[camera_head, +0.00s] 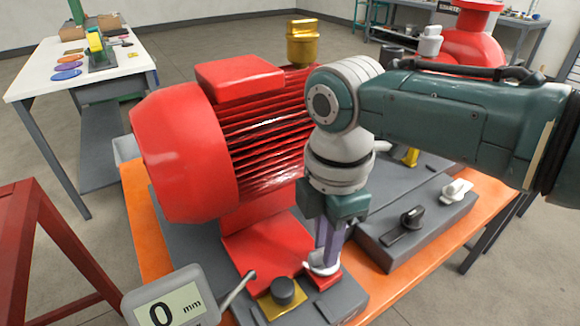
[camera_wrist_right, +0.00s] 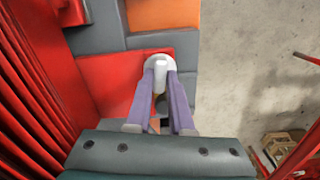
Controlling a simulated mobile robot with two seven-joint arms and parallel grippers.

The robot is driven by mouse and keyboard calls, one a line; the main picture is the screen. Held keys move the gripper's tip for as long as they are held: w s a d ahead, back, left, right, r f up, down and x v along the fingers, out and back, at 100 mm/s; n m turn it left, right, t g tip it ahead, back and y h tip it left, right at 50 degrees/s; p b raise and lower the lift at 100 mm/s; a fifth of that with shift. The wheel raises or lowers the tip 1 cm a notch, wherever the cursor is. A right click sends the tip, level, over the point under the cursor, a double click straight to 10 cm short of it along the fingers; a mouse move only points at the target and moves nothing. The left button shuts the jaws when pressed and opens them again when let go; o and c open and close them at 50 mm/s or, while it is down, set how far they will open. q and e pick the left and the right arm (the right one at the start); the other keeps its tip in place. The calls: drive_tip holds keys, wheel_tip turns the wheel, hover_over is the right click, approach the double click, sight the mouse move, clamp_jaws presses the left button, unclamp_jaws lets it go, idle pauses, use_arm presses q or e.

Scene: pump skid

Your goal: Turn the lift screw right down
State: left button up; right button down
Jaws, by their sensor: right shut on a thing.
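The lift screw appears as a pale grey-white knob (camera_head: 322,267) at the front right foot of the red motor (camera_head: 190,150). In the right wrist view its round head with a raised grip (camera_wrist_right: 160,68) lies between my fingertips. My right gripper (camera_head: 325,262) points down from above and is shut on this knob. It also shows in the right wrist view (camera_wrist_right: 160,80) with purple fingers on both sides of the grip. The screw's shaft and thread are hidden. My left gripper is out of view.
A display (camera_head: 170,306) at the front reads 0 mm. A black knob (camera_head: 283,291) stands on a yellow plate just left of the gripper. A grey block (camera_head: 420,225) with black and white handles lies to the right. A red frame (camera_head: 40,245) stands at left.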

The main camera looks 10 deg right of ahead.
drive_tip(key=shift+n, duration=1)
drive_tip(key=shift+r, duration=0.1)
drive_tip(key=c, duration=0.8)
unclamp_jaws()
wheel_tip(320, 180, up, 10)
drive_tip(key=p, duration=0.1)
drive_tip(key=shift+p, duration=0.35)
